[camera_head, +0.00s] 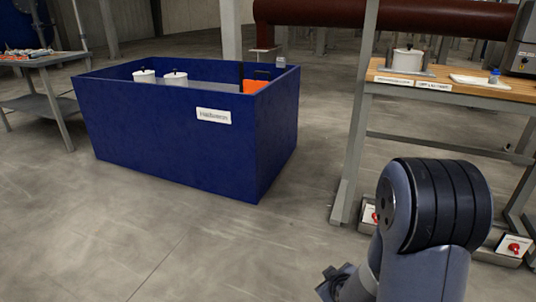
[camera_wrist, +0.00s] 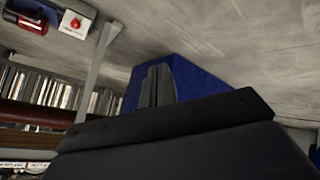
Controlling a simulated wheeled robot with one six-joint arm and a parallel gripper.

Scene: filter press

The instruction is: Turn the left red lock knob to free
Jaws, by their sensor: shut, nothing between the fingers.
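The left red lock knob (camera_head: 374,217) sits on a small white plate low beside the workbench leg, partly hidden behind my arm. A second red knob (camera_head: 514,248) sits on a white plate further right. The wrist view is turned over and shows one red knob (camera_wrist: 75,23) on a white plate at its upper left; I cannot tell for certain which one it is. My gripper (camera_head: 331,276) is low over the floor, left of and apart from the left knob, and partly hidden by my arm. Its fingers (camera_wrist: 158,72) are together and empty in the wrist view.
A large blue bin (camera_head: 170,125) stands at centre left. A grey side table (camera_head: 42,63) is at far left. The floor between is clear.

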